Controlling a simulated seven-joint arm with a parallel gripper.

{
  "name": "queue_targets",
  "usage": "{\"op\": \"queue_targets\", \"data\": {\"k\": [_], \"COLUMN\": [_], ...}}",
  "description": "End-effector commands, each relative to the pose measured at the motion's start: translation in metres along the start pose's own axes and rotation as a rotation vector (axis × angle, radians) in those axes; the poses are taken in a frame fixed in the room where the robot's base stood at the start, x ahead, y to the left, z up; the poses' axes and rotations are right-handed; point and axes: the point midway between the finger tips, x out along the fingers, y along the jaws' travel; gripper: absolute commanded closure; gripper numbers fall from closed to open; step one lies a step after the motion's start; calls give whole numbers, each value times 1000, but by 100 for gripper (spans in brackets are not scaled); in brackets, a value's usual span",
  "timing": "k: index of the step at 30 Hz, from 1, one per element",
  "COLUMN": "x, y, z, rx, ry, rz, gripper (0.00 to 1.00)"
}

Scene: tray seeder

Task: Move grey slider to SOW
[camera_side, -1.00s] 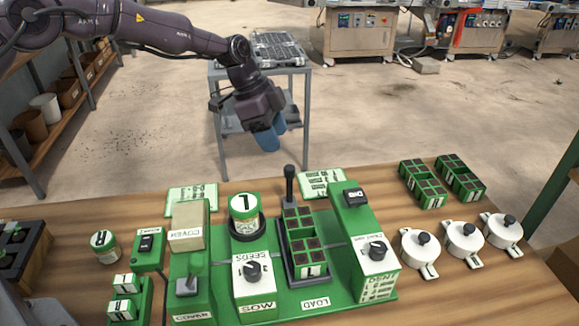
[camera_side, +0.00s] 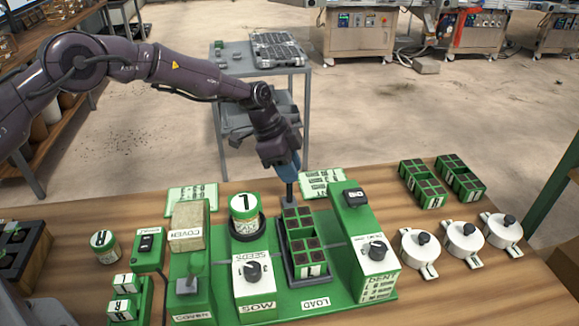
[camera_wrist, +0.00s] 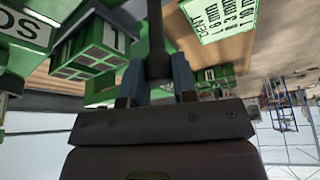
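In the wrist view the post (camera_wrist: 156,35) runs between the two fingers (camera_wrist: 158,75). Whether they press on it is unclear. The SOW label (camera_side: 257,307) is on the white-topped station left of the slider, under the seed jar (camera_side: 245,210).
The DENT station (camera_side: 375,258) stands right of the slider and the COVER block (camera_side: 187,225) far left. Several white lidded pots (camera_side: 419,253) and spare green trays (camera_side: 423,184) are at right. Cards (camera_side: 322,183) lie behind the machine.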

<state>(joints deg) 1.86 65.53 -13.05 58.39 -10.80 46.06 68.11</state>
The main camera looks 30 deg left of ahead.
Motion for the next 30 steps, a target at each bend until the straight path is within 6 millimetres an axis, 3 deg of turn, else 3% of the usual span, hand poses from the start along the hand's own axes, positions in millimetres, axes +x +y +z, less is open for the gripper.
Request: {"op": "queue_targets", "data": {"k": [3, 10, 24, 30], "x": [0, -3, -33, -37], "y": [0, 2, 32, 37], "z": [0, 8, 78, 87], "rx": [0, -3, -6, -2], "ry": [0, 0, -2, -2], "rz": [0, 1, -4, -5], "gripper": [100, 100, 100, 100]}}
